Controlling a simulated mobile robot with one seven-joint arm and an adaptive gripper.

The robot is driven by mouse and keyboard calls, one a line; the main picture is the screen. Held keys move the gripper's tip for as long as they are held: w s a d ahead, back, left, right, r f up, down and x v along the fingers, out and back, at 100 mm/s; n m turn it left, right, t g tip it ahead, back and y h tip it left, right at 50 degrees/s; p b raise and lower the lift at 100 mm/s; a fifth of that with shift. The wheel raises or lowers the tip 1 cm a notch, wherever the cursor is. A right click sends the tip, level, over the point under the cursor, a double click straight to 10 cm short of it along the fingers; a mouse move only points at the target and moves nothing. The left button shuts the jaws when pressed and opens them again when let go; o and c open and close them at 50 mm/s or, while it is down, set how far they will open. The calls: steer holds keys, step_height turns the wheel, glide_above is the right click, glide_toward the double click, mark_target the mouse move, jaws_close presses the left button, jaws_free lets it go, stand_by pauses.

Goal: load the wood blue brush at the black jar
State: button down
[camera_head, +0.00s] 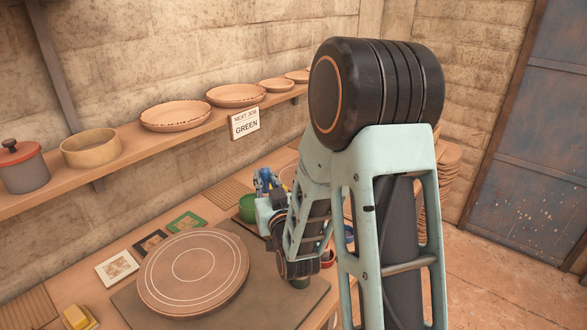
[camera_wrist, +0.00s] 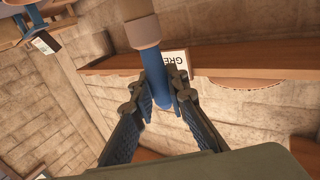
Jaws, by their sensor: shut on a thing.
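In the wrist view my gripper (camera_wrist: 158,95) is shut on the blue handle of a brush (camera_wrist: 155,70). A pale band and a brown end of the brush reach up past the top of that picture. In the head view my gripper (camera_head: 264,183) is small and partly hidden behind my arm, above the back of the worktable, and the brush is hard to make out there. I cannot pick out a black jar in either view; my arm covers part of the table. A green pot (camera_head: 247,208) stands just left of my gripper.
A round clay plate (camera_head: 180,250) with white rings lies on a dark mat (camera_head: 245,303). Tiles framed white (camera_head: 117,267), black (camera_head: 150,242) and green (camera_head: 187,221) lie behind it. A wall shelf (camera_head: 130,155) holds bowls and a sign (camera_head: 245,123) reading GREEN. A red pot (camera_head: 328,258) stands beside my arm.

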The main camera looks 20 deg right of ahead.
steer(key=w+d+f+m+g+h+b, duration=0.1)
steer(key=w+d+m+h, duration=0.1)
steer(key=w+d+m, duration=0.35)
steer(key=w+d+f+m+g+h+b, duration=0.1)
steer(key=w+d+f+m+h, duration=0.15)
steer(key=w+d, duration=0.6)
step_height(320, 180, down, 5)
steer(key=s+d+n, duration=0.1)
steer(key=s+d, duration=0.1)
steer(key=shift+s+d+b, duration=0.2)
steer(key=shift+s+b, duration=0.05)
steer(key=shift+b, duration=0.05)
steer(key=shift+f+b, duration=0.65)
steer(key=shift+b, duration=0.2)
stand_by(1.1)
step_height(320, 180, up, 7)
steer(key=p, duration=0.2)
stand_by(0.6)
stand_by(0.5)
